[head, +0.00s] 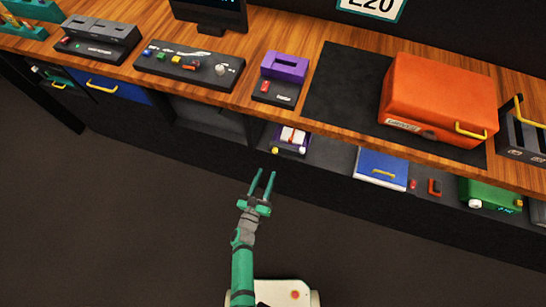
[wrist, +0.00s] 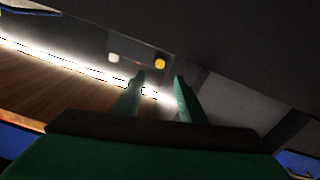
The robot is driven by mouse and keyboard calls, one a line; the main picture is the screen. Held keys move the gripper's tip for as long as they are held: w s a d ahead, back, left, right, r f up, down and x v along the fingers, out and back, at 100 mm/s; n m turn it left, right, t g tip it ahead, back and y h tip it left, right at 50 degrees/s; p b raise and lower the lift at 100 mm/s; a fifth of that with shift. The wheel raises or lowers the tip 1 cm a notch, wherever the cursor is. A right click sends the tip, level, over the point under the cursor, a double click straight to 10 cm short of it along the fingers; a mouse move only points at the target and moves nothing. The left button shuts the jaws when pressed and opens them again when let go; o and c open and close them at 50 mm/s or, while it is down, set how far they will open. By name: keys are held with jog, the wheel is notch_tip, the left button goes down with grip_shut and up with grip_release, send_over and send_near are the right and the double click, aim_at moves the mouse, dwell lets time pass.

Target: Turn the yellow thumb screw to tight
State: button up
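A small round yellow knob (head: 275,150), likely the yellow thumb screw, sits at the front left of a purple and white device (head: 291,138) on the lower shelf. It also shows in the wrist view as a yellow disc (wrist: 160,63), just beyond my fingertips, with a pale knob (wrist: 113,57) to its left. Its tight marking is too small to read. My gripper (head: 265,174) is open and empty, in front of the lower shelf and apart from the knob. In the wrist view, its two green fingers (wrist: 159,80) stand apart with nothing between them.
The wooden counter (head: 235,100) overhangs the lower shelf. A blue box (head: 382,167) stands right of the device on that shelf. On the counter are a purple-topped unit (head: 284,67), a button panel (head: 187,66) and an orange case (head: 440,95). The floor in front is clear.

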aim_at(274, 153)
jog(key=x, duration=0.9)
jog(key=shift+w, duration=0.25)
